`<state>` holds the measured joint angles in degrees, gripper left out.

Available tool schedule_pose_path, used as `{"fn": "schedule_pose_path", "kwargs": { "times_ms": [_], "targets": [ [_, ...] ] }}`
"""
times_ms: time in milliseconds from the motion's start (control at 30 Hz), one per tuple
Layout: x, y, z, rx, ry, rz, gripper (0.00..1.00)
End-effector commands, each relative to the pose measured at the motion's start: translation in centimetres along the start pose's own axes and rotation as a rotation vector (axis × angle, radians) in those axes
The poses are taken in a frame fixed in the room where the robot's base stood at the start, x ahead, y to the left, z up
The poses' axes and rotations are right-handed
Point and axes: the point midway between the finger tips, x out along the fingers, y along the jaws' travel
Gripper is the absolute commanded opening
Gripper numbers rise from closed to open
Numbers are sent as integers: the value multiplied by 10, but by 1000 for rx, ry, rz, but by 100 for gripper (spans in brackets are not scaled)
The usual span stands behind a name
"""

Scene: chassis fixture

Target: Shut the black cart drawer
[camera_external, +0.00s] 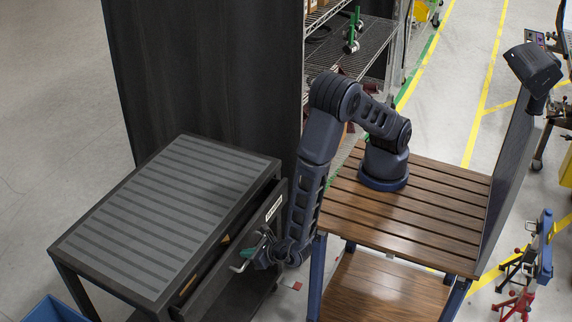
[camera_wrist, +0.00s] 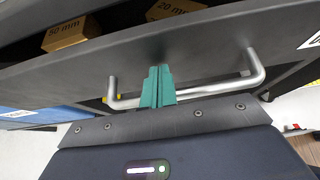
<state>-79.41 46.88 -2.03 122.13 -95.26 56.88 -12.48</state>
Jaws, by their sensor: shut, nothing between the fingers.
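The black cart (camera_external: 165,215) has a ridged grey top, and its drawer (camera_external: 212,285) stands partly open on the side facing my arm. In the wrist view the drawer front (camera_wrist: 215,52) crosses the picture, with the open interior above it. The metal bar handle (camera_wrist: 254,74) spans the front, and it also shows in the external view (camera_external: 238,267). My gripper (camera_wrist: 158,84) has its green fingers shut together and empty, overlapping the handle's middle in the picture. I cannot tell whether they touch the bar or the drawer front. My gripper also shows beside the handle in the external view (camera_external: 258,244).
Boxes marked 50 mm (camera_wrist: 72,33) and 20 mm (camera_wrist: 174,9) lie inside the drawer. A dark tall panel (camera_external: 215,80) stands behind the cart. A blue bin (camera_external: 55,310) is at the lower left. My arm stands on a slatted wooden table (camera_external: 440,205) to the right.

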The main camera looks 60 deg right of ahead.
Motion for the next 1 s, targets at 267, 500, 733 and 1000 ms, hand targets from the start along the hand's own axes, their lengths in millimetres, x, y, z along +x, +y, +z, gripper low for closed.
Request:
{"fn": "schedule_pose_path", "kwargs": {
  "times_ms": [267, 500, 733, 1000],
  "targets": [
    [37, 0, 21, 1, 0, -1, 0],
    [47, 0, 28, 1, -1, -1, 0],
    [50, 0, 30, 3, -5, -3, 0],
    [48, 0, 32, 5, -7, -3, 0]
  ]
}}
